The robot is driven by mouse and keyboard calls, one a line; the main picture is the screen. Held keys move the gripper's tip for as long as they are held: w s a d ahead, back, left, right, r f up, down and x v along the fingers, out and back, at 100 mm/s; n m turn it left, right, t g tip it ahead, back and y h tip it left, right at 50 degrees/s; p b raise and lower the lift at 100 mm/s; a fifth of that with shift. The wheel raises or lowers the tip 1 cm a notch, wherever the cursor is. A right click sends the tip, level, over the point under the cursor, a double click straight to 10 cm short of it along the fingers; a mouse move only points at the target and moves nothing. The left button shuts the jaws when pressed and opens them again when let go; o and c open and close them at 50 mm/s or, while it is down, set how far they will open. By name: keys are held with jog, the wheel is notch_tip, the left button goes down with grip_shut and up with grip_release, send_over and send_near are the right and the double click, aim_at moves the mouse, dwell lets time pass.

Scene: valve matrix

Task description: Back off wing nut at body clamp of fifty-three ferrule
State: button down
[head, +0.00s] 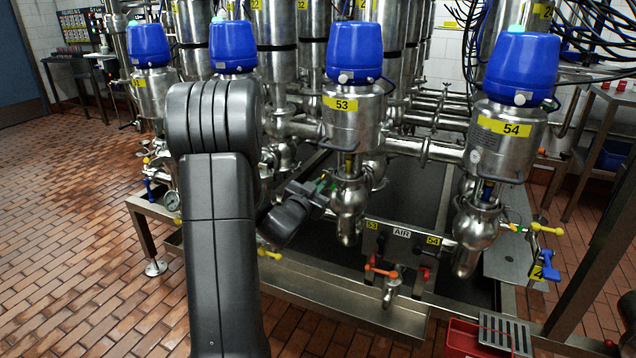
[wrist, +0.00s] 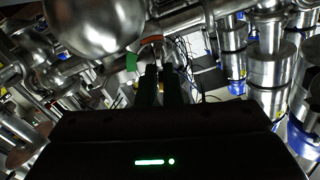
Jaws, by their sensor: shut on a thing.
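The valve marked 53 (head: 350,125) stands near the middle of the head view, with a blue cap and a steel body. Its lower body (head: 349,200) is steel, with the clamp area just above it. My gripper (head: 328,186) reaches this area from the left, with its fingers at the clamp's left side. In the wrist view the two dark fingers (wrist: 159,72) are close together, shut on a small part that I take for the wing nut. The fingers mostly hide it. A rounded steel body (wrist: 95,25) is close by at upper left, and a green piece (wrist: 131,62) is beside the fingers.
Valve 54 (head: 505,130) stands to the right, with a yellow-handled tap (head: 546,230) beside it. An AIR panel (head: 402,240) with an orange-handled tap (head: 381,270) is low in front. A red tray (head: 465,338) is at lower right. Brick floor at left is clear.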

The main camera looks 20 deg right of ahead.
jog(key=shift+n+p, duration=0.6)
jog(key=shift+n, duration=1)
jog(key=c, duration=1.6)
grip_release()
jog(key=v, duration=1.3)
jog(key=shift+s+a+p, duration=0.25)
jog(key=shift+s+p, duration=0.05)
jog(key=shift+p, duration=0.1)
